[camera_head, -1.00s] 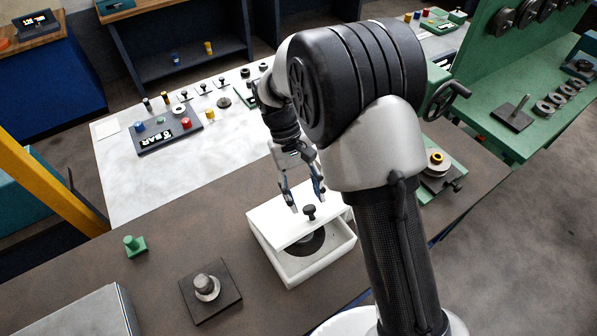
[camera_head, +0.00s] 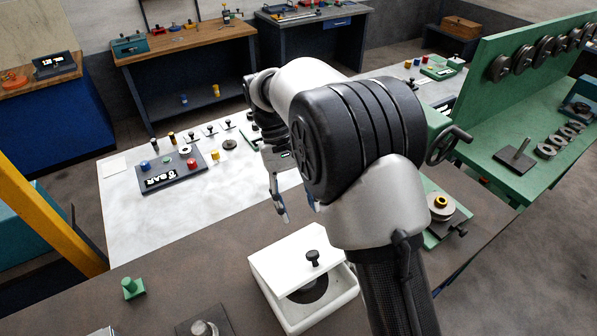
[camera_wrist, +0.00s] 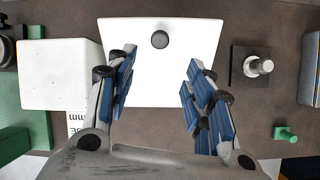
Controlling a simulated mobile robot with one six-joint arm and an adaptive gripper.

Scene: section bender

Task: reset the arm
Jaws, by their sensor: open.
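My gripper (camera_head: 297,208) hangs above the work table, partly hidden behind my own arm in the head view. In the wrist view its two blue-padded fingers (camera_wrist: 158,80) are spread apart with nothing between them. Below stands a white box (camera_head: 318,312) with a white lid (camera_head: 283,262) set askew on it. The lid carries a black knob (camera_head: 312,257). A dark round thing shows through the gap in the box. In the wrist view the lid (camera_wrist: 160,85) and knob (camera_wrist: 160,40) lie ahead of the fingers, apart from them.
A panel marked BAR (camera_head: 170,172) lies on the pale sheet (camera_head: 135,225). A green stand (camera_head: 132,288) and a dark plate with a post (camera_head: 202,328) are left of the box. A handwheel (camera_head: 447,147) is right of my arm. A yellow post (camera_head: 50,225) rises at left.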

